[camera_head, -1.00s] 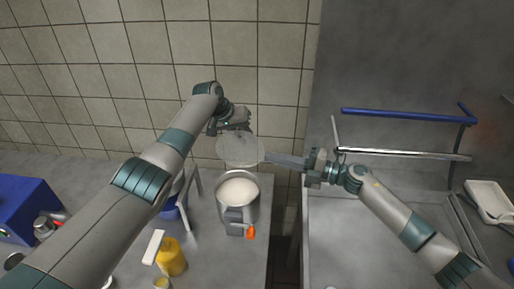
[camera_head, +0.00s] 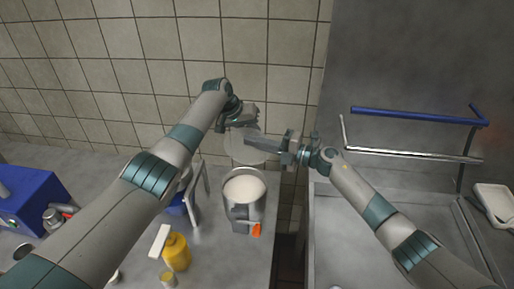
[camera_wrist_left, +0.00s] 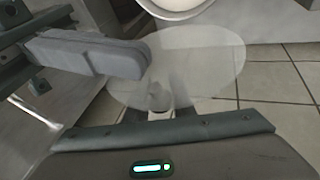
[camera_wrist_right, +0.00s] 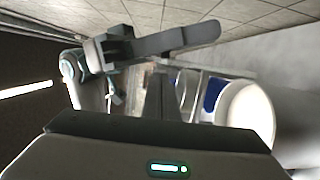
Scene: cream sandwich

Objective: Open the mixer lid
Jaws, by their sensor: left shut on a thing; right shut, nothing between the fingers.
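The mixer (camera_head: 240,216) stands on the counter with its bowl open and pale cream (camera_head: 244,188) inside. Its clear lid (camera_head: 243,158) is raised behind the bowl. My left gripper (camera_head: 243,117) is at the lid's upper edge, shut on it; the left wrist view shows the clear disc (camera_wrist_left: 205,65) spreading out from those fingers. My right gripper (camera_head: 262,146) is shut and empty, its fingers pointing left across the front of the lid. Contact with the lid cannot be told. The right wrist view also shows the bowl (camera_wrist_right: 250,112).
A yellow bottle (camera_head: 176,253) and a blue box (camera_head: 32,203) stand on the counter to the left. A sink basin (camera_head: 375,245) is at the right, with a blue rail (camera_head: 415,115) and a metal rail on the wall above. A tiled wall is close behind.

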